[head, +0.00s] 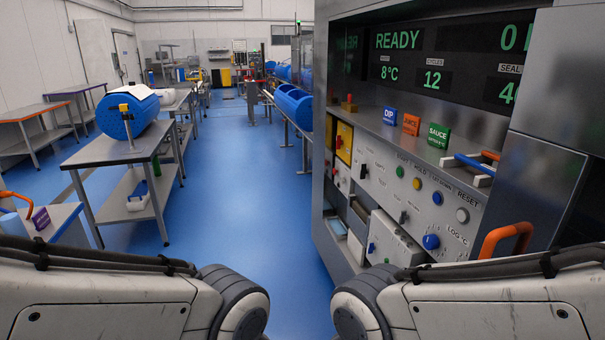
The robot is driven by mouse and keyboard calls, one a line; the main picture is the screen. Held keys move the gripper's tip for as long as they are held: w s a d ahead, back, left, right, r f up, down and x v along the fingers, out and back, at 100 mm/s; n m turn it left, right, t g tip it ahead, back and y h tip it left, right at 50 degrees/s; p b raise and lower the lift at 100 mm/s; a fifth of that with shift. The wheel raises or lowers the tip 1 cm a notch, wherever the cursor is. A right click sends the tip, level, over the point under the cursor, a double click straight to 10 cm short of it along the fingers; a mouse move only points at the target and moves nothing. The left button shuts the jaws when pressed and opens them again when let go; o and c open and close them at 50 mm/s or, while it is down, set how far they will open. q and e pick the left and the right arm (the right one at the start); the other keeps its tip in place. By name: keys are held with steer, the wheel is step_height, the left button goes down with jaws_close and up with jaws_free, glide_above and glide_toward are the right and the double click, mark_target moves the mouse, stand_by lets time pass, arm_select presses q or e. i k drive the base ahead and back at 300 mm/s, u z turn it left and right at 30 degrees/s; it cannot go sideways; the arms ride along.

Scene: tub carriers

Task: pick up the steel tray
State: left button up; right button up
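I cannot make out a steel tray for certain in the head view. Links of my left arm and my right arm cross the bottom corners, and both end in dark round joints near the bottom middle. Neither gripper shows, so I cannot see what they hold.
A large steel machine (355,190) with a READY display fills the right, with blue, orange and green signs on its ledge. A steel table (98,154) with a blue drum (118,116) stands left. A small table (62,217) is at the left edge. Blue floor (255,220) between is clear.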

mark_target(339, 231)
steer(key=u, duration=0.7)
steer(key=i, duration=1.8)
steer(key=u, duration=0.15)
steer(key=i, duration=1.9)
steer(key=z, duration=1.25)
steer(key=i, duration=0.85)
steer(key=z, duration=0.45)
